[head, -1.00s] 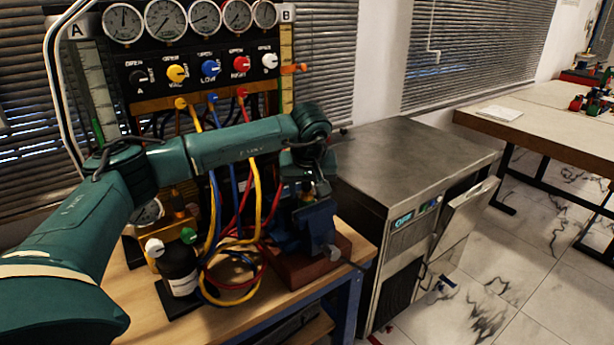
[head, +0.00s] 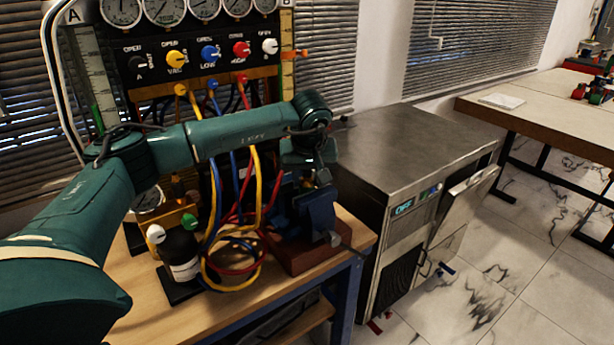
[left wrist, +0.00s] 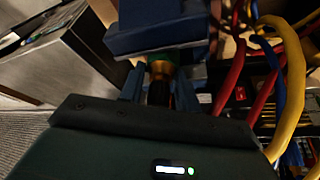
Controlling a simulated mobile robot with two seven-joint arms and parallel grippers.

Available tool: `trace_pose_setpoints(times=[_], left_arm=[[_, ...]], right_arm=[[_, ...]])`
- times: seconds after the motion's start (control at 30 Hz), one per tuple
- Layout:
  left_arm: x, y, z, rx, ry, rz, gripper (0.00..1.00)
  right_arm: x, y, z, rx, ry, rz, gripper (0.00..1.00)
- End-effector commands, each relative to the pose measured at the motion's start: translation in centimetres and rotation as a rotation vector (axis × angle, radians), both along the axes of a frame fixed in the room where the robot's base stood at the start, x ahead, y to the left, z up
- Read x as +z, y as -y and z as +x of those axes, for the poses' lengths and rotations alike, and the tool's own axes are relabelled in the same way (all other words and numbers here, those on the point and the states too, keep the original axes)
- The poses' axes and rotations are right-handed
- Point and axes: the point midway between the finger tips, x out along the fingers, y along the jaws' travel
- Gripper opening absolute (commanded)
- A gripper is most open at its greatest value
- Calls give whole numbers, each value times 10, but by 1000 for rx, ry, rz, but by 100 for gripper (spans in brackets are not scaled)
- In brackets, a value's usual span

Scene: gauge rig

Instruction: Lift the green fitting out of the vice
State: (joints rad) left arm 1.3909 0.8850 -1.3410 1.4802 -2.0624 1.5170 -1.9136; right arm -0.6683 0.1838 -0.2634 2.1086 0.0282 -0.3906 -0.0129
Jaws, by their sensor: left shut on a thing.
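The blue vice (head: 320,212) stands on a reddish-brown block (head: 300,254) at the right end of the bench. My left gripper (head: 311,178) points down at the vice from above. In the left wrist view the gripper (left wrist: 160,90) is shut on the green fitting (left wrist: 172,56), which shows a green part and a brass-coloured part between the fingers. The fitting is right against the blue vice (left wrist: 155,28), and I cannot tell whether it is clear of the jaws. In the head view the fitting is hidden by the gripper and vice. My right gripper is not in view.
Yellow, blue and red hoses (head: 232,270) loop beside the vice on its left. A black bottle-like part (head: 182,252) stands further left. The gauge panel (head: 205,60) rises behind. A steel cabinet (head: 415,150) stands close on the right.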

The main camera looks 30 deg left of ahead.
Motion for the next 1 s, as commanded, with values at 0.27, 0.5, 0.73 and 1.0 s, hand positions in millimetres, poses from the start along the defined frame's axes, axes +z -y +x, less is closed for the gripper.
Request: trace_pose_setpoints(times=[0.27, 0.5, 0.73, 1.0], left_arm=[[1, 0, 0, 0, 2, -1, 5], [2, -1, 1, 0, 2, -1, 5], [3, -4, 2, 0, 3, -1, 5], [4, -8, 4, 1, 2, -1, 5]], right_arm=[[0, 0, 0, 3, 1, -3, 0], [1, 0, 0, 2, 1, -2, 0], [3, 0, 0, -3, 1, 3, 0], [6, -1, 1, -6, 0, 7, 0]])
